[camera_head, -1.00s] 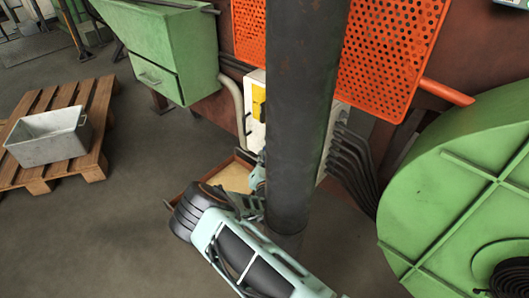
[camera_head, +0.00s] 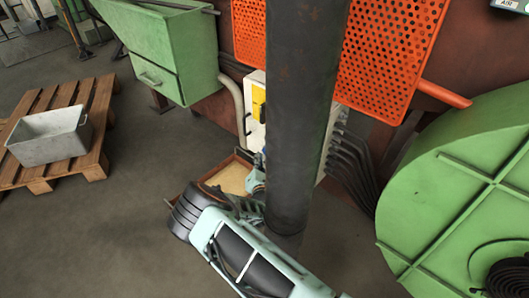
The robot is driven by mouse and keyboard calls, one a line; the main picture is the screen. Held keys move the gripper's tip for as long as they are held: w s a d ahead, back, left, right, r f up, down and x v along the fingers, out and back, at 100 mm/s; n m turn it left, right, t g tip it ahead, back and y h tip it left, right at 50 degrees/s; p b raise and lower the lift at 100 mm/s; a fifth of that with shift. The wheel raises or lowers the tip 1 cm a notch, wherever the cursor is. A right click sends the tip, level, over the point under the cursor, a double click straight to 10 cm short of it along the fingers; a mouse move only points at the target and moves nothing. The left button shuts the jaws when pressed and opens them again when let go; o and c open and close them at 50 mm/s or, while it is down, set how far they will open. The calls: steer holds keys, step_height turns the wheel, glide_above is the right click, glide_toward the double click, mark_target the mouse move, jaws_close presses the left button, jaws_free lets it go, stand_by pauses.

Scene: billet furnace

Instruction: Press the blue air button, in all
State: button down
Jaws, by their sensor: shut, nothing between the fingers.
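I cannot make out a blue air button. At the top right corner, the cut-off edge of a small pale plate (camera_head: 508,4) shows with lettering that seems to read "AIR". A white cabinet (camera_head: 254,112) with a yellow panel stands behind a dark upright post (camera_head: 300,110). A tiny blue patch shows at the post's left edge, too small to identify. My pale teal arm lies at the lower middle.
An orange perforated guard (camera_head: 385,50) and a large round green housing (camera_head: 455,190) fill the right. Green boxes (camera_head: 165,50) hang upper left. A grey bin (camera_head: 48,138) sits on a wooden pallet (camera_head: 95,165). A shallow tray (camera_head: 230,180) lies below the cabinet. Floor at lower left is clear.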

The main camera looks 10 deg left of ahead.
steer(key=s, duration=0.1)
steer(key=s+a+p, duration=0.2)
steer(key=s, duration=0.1)
steer(key=shift+s+a, duration=0.1)
steer(key=shift+a, duration=0.15)
stand_by(0.7)
